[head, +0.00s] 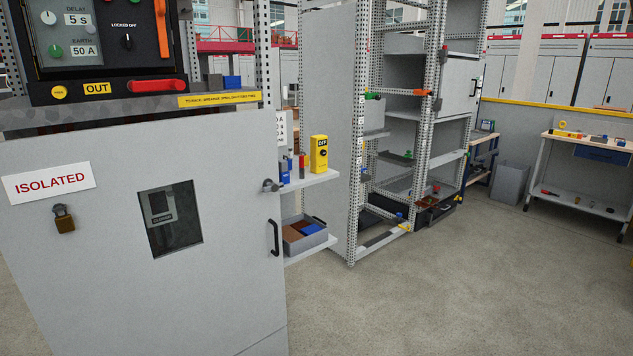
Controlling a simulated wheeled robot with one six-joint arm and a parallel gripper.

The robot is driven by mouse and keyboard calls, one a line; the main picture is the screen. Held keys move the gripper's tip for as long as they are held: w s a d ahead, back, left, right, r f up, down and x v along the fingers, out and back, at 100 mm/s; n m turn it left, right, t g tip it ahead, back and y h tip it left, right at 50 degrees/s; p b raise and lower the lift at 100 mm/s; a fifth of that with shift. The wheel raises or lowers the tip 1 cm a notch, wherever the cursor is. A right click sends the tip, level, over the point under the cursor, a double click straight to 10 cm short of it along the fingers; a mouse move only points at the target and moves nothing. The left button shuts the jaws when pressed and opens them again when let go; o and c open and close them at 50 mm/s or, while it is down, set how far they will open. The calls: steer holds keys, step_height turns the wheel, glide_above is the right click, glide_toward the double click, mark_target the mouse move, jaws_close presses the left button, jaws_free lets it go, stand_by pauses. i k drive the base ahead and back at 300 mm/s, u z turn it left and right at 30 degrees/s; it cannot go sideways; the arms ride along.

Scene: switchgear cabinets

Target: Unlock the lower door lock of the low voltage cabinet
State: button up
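A grey cabinet door (105,270) fills the lower left of the head view. It bears an ISOLATED sign (48,183), a hanging brass padlock (64,218) and a small dark window (170,218). A small metal lock or latch knob (270,185) sits at the door's right edge. A black bar handle (274,238) is below it. I cannot tell whether this lock is locked, or whether this is the low voltage cabinet. My gripper is not in view.
Above the door is a black panel (105,40) with a red lever (158,86). Right of the door, shelves hold a yellow device (319,154) and a grey bin (304,235). An open perforated rack (355,190) stands beyond. The floor (450,290) at front right is clear.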

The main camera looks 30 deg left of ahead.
mark_target(270, 187)
steer(key=u, duration=0.35)
steer(key=i, duration=0.95)
steer(key=u, duration=0.75)
